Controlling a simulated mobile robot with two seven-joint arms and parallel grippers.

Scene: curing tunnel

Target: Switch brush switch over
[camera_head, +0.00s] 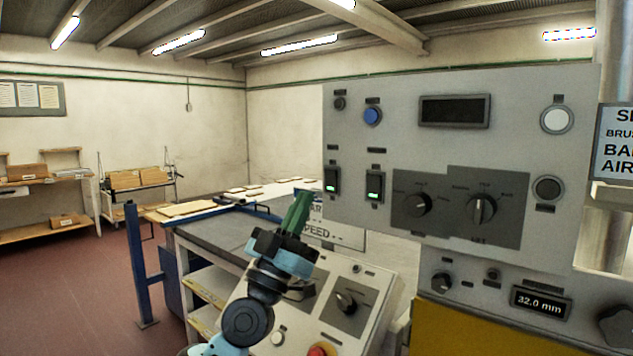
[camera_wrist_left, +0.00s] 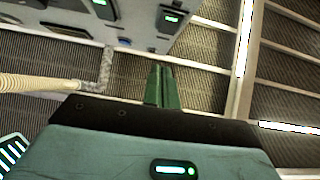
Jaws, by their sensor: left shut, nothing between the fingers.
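A grey control panel (camera_head: 440,150) fills the right half of the head view. It carries two dark rocker switches with green lights, a left one (camera_head: 332,180) and a right one (camera_head: 374,187). Their labels are too small to read, so I cannot tell which is the brush switch. My left gripper (camera_head: 299,212), with green fingers, is shut and empty, to the left of and below the left rocker, and appears apart from it. In the left wrist view the shut fingers (camera_wrist_left: 161,86) point up towards the panel, where a lit rocker (camera_wrist_left: 170,17) shows. My right gripper is out of view.
The panel also has a blue button (camera_head: 372,115), a white button (camera_head: 556,120), a dark display (camera_head: 454,111) and two rotary knobs. A sloped console (camera_head: 375,290) with a knob and a red button lies below my left gripper. A table (camera_head: 215,228) stands behind.

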